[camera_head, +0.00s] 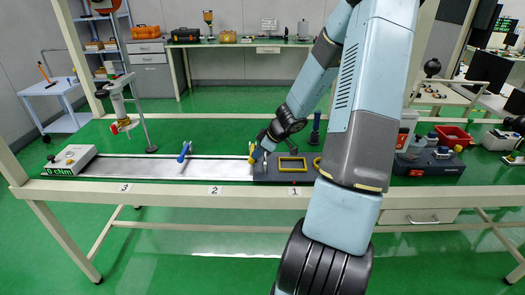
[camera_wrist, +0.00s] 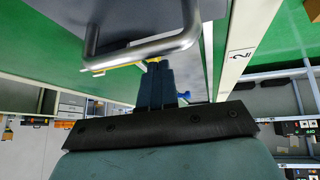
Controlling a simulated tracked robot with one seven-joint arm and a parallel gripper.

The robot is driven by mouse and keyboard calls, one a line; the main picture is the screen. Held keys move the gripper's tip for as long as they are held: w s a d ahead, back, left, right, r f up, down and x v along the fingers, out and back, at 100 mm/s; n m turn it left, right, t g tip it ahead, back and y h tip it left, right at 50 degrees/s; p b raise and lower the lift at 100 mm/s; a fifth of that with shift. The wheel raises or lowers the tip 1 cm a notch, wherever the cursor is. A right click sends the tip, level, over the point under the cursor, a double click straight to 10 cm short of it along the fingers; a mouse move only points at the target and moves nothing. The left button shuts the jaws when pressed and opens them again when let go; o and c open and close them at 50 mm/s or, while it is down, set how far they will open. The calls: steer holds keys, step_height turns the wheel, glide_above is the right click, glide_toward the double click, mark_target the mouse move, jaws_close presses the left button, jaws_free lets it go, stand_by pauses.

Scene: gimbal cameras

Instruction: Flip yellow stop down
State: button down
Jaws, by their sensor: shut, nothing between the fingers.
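The yellow stop (camera_head: 251,149) stands at the right end of the pale conveyor strip (camera_head: 140,167), beside the dark panel, and looks raised. My gripper (camera_head: 259,158) is shut and empty, low at the strip's right end, just right of the yellow stop. I cannot tell whether they touch. In the wrist view my gripper (camera_wrist: 154,78) points up the picture, with a bit of yellow at its tips, partly hidden by a bent metal bar (camera_wrist: 145,50). The blue stop (camera_head: 184,152) stands further left on the strip, and its blue end (camera_wrist: 184,95) shows in the wrist view.
A dark panel with a yellow frame (camera_head: 292,164) lies right of the strip. A white box (camera_head: 71,158) sits at the strip's left end. A stand (camera_head: 141,115) rises behind it. A red bin (camera_head: 452,137) and a dark control box (camera_head: 429,164) are at right.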

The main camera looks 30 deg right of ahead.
steer(key=shift+d, duration=0.1)
stand_by(0.3)
steer(key=shift+r, duration=0.1)
steer(key=shift+s+d+r, duration=0.2)
steer(key=shift+s+r, duration=0.05)
steer(key=shift+r, duration=0.35)
steer(key=s+d+r, duration=0.1)
steer(key=s+r, duration=0.2)
steer(key=s, duration=0.8)
steer(key=shift+d+r, duration=0.2)
steer(key=shift+d, duration=0.1)
